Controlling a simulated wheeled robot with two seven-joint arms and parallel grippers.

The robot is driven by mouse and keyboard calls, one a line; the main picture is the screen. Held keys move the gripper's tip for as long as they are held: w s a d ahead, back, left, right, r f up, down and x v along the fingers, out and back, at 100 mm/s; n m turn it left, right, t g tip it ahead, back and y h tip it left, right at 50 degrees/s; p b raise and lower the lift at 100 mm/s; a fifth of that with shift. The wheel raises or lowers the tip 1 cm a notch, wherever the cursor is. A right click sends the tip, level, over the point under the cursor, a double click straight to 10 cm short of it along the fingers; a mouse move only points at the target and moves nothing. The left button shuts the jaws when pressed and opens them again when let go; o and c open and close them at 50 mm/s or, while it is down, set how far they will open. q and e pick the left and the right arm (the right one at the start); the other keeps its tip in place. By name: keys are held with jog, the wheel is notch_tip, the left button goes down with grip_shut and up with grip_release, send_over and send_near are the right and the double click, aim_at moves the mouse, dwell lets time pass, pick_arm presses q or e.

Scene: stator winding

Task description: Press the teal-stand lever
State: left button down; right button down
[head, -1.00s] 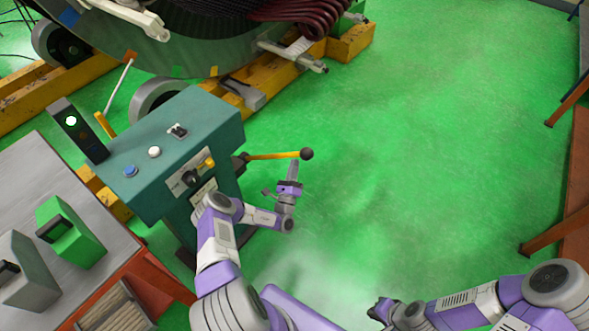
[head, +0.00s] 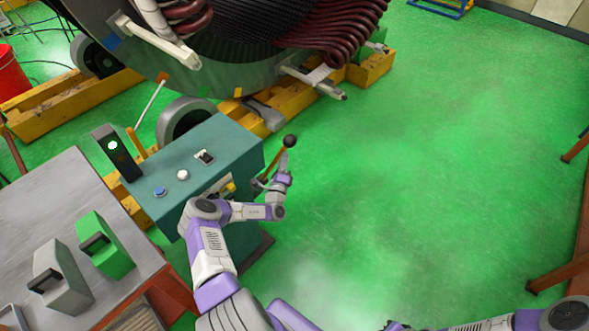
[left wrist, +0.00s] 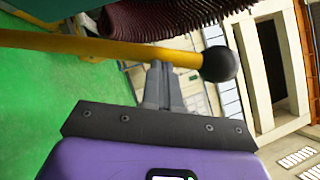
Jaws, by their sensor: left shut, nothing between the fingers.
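The teal stand (head: 215,150) stands left of centre in the head view. Its lever, a yellow rod with a black ball knob (head: 290,141), sticks out from its right side and points up and away in the picture. My left gripper (head: 284,163) is shut and empty beside the lever, just below the knob. In the left wrist view, the yellow rod (left wrist: 90,45) crosses in front of the closed fingertips (left wrist: 160,68). The fingers look to be at or against the rod, near the knob (left wrist: 220,64). Only a dark bit of my right gripper (head: 396,326) shows at the bottom edge.
The large stator (head: 250,60) on yellow beams (head: 130,90) stands behind the stand. A grey table (head: 50,200) with a green block (head: 105,245) and a grey block (head: 60,280) is at left.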

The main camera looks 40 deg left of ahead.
pick_arm(q)
jog(key=shift+w+a+r, duration=0.1)
jog(key=shift+a+r, duration=0.3)
jog(key=shift+a, duration=0.3)
jog(key=shift+w+a+r, duration=0.1)
jog(key=shift+a+r, duration=0.25)
jog(key=shift+a, duration=0.35)
jog(key=p, duration=0.4)
send_near(279, 153)
jog(key=s+d+r, duration=0.2)
jog(key=s+d, duration=0.1)
jog(key=d, duration=0.2)
jog(key=shift+f, duration=0.25)
